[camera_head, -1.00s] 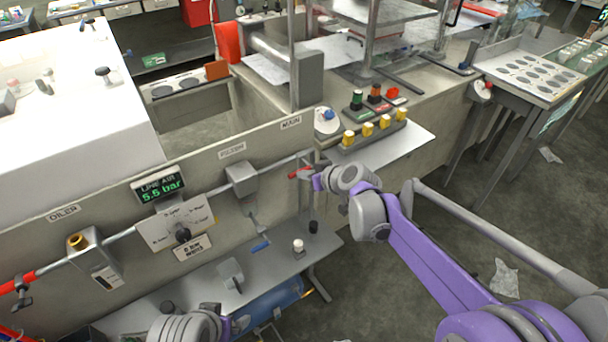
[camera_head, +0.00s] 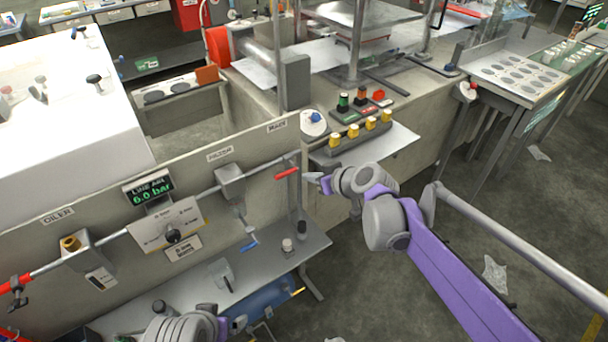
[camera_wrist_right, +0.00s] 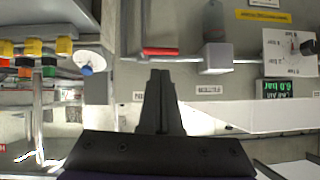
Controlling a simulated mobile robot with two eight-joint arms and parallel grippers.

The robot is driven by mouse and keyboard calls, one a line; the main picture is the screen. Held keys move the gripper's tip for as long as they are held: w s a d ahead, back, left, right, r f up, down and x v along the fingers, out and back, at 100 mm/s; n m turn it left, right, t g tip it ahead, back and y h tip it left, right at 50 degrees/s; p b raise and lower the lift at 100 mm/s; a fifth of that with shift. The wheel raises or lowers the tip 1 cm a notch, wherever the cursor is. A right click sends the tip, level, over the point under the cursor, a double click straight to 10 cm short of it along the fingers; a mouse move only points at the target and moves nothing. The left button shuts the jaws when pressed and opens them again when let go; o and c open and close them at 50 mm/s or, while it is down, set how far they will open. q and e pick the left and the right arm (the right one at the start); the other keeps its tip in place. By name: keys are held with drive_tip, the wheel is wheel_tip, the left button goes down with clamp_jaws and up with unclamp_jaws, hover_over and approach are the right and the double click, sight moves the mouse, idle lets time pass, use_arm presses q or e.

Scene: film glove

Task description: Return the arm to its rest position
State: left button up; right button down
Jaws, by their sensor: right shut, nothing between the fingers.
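My right gripper (camera_head: 314,180) is shut and empty. It is just right of the red valve handle (camera_head: 286,172) on the air line, with a small gap between them. In the right wrist view the closed fingers (camera_wrist_right: 160,76) point at the panel, and the red handle (camera_wrist_right: 160,51) shows beyond their tips. My right arm (camera_head: 440,265) reaches in from the lower right. My left arm (camera_head: 182,328) shows at the bottom edge; its fingers are too unclear to judge.
The pressure display (camera_head: 149,189) reads 6.0 bar. A regulator plate (camera_head: 166,226) and a filter box (camera_head: 230,181) sit along the pipe. A button box (camera_head: 360,137) stands behind my right gripper. A grey shelf (camera_head: 265,262) lies below. Open floor (camera_head: 415,305) is at right.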

drive_tip(key=s+d+f+m+g+h, duration=0.1)
drive_tip(key=s+d, duration=0.4)
drive_tip(key=s, duration=0.5)
drive_tip(key=s+d+f+m+g+h+p, duration=0.1)
drive_tip(key=s+d+f+m+h, duration=0.2)
drive_tip(key=s, duration=0.7)
drive_tip(key=s+d+f+m+g+h+p, duration=0.1)
drive_tip(key=s+d+f+m+h, duration=0.1)
drive_tip(key=s+d, duration=0.6)
drive_tip(key=s+f+h, duration=0.1)
drive_tip(key=s, duration=0.1)
drive_tip(key=shift+s+f+m, duration=0.3)
drive_tip(key=shift+s+f, duration=0.1)
drive_tip(key=shift+d, duration=0.1)
